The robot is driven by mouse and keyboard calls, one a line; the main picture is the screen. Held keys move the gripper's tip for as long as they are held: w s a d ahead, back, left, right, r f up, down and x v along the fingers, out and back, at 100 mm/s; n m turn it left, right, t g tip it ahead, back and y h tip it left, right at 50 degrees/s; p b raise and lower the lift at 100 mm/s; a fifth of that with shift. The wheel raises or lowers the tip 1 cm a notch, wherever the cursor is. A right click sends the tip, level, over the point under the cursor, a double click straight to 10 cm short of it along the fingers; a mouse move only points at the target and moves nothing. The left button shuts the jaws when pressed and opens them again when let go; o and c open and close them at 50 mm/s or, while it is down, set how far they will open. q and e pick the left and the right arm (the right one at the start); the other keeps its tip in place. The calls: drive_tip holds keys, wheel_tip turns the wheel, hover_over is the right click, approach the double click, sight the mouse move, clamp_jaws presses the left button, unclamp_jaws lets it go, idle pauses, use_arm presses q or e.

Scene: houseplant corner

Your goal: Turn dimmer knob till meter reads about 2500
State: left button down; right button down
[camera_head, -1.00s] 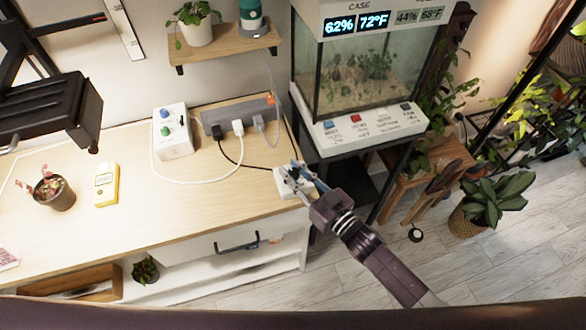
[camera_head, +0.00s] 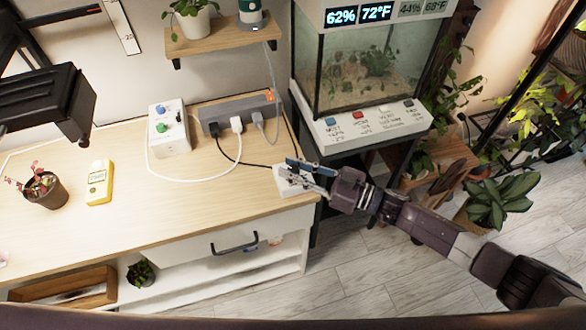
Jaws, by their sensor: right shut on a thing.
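The yellow meter (camera_head: 98,185) lies on the desk at the left. Its small display shows dark digits, too small to read surely. A small white box (camera_head: 284,185) with a black cord sits at the desk's right end. My right gripper (camera_head: 299,172) is over this box, its fingers closed at the top, where the dimmer knob is; the fingers hide the knob. The box rests on the desk. A larger white box (camera_head: 168,137) with a blue knob and a green knob stands farther back, apart from the gripper. My left gripper is not in view.
A grey power strip (camera_head: 237,112) with plugs and cords lies behind the small box. A glass terrarium (camera_head: 345,75) stands close at the right. A black lamp (camera_head: 45,100) hangs at the left. A potted plant (camera_head: 45,190) stands beside the meter. The desk's middle is clear.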

drive_tip(key=c, duration=1.7)
unclamp_jaws()
drive_tip(key=v, duration=1.2)
